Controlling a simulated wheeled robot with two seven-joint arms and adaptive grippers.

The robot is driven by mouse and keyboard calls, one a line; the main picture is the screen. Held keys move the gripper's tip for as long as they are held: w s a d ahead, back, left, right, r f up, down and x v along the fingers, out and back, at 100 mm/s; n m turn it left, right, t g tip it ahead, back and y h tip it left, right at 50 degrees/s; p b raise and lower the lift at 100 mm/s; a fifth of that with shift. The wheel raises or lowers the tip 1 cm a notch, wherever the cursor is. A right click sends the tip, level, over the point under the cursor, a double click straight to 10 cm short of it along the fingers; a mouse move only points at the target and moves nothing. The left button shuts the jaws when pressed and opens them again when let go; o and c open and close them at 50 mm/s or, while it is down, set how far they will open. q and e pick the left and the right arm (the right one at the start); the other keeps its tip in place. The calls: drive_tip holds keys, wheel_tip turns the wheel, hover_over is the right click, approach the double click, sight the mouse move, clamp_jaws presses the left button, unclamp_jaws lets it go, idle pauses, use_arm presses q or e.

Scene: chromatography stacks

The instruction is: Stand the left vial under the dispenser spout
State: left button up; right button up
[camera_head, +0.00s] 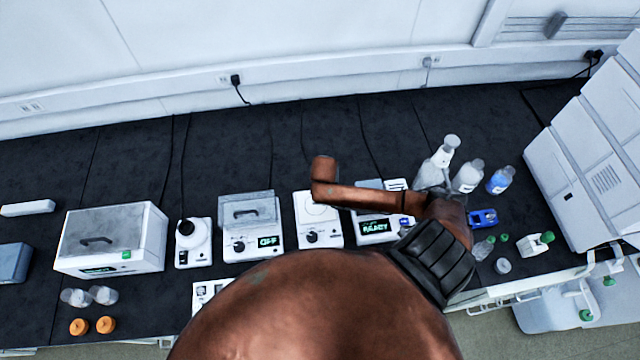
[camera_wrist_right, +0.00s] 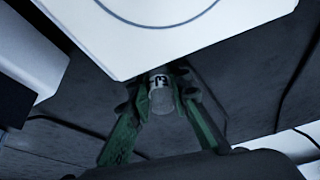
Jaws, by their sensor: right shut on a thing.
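In the right wrist view, the green fingers of my right gripper (camera_wrist_right: 160,112) are shut on a small pale cylinder with dark marks, which looks like a vial (camera_wrist_right: 161,98). In the head view my brown arm hides this gripper and what it holds. Two clear vials or jars (camera_head: 75,297) (camera_head: 103,294) stand at the left front of the bench, close together. I cannot tell which vial is the left one. A white device with a green READY display (camera_head: 375,228) is partly behind my arm. No dispenser spout can be made out. My left gripper is not in view.
A white plate with a ring (camera_wrist_right: 165,25) is close above the gripper in the wrist view. On the bench are a white hotplate-like device (camera_head: 318,208), an OFF device (camera_head: 251,230), a lidded box (camera_head: 110,240), orange caps (camera_head: 78,326) and bottles (camera_head: 468,177). The back strip is mostly clear, crossed by cables.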

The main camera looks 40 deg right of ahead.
drive_tip(key=shift+f, duration=0.15)
drive_tip(key=o, duration=0.7)
drive_tip(key=shift+o, duration=0.9)
